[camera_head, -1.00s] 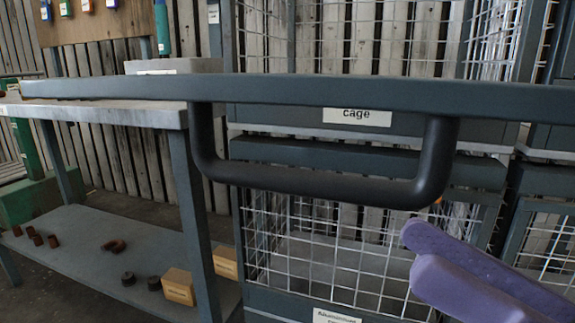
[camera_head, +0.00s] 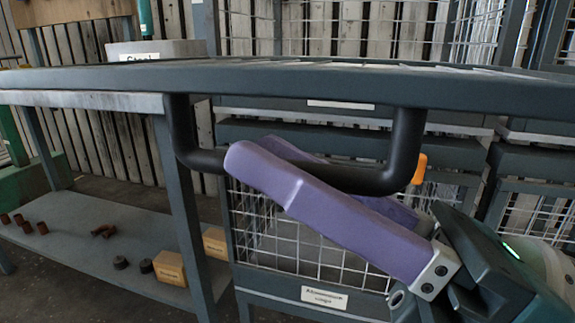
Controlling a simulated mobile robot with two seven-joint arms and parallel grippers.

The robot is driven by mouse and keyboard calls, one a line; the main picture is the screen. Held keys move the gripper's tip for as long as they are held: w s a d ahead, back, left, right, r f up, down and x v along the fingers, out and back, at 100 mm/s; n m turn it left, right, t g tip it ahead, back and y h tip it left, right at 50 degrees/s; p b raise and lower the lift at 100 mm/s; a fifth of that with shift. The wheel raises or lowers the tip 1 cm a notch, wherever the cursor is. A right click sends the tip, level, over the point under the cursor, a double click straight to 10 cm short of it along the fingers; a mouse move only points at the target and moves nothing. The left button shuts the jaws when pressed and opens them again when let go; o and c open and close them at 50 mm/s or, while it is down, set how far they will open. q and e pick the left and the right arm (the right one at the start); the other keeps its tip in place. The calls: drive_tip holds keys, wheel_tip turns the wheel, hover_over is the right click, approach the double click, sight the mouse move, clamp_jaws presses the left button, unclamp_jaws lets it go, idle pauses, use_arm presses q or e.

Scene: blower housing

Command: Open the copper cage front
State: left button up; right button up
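A dark bar handle (camera_head: 205,160) hangs below a long grey top rail (camera_head: 330,85) that crosses the whole view close to the camera. A front with a label (camera_head: 341,105) lies behind it; its words are mostly covered by the rail. My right gripper (camera_head: 252,150) comes in from the lower right with two purple fingers. One finger passes in front of the handle's bar and the other behind it, so the bar lies between them. The fingers look apart; contact with the bar cannot be made out. My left gripper is not in view.
A lower wire cage (camera_head: 290,235) has a label reading Aluminium cage (camera_head: 324,297). A grey workbench (camera_head: 90,100) stands at left, with brown pieces and small boxes (camera_head: 170,267) on its lower shelf (camera_head: 100,225). An orange thing (camera_head: 419,169) shows behind the handle's right end.

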clamp_jaws()
idle(0.8)
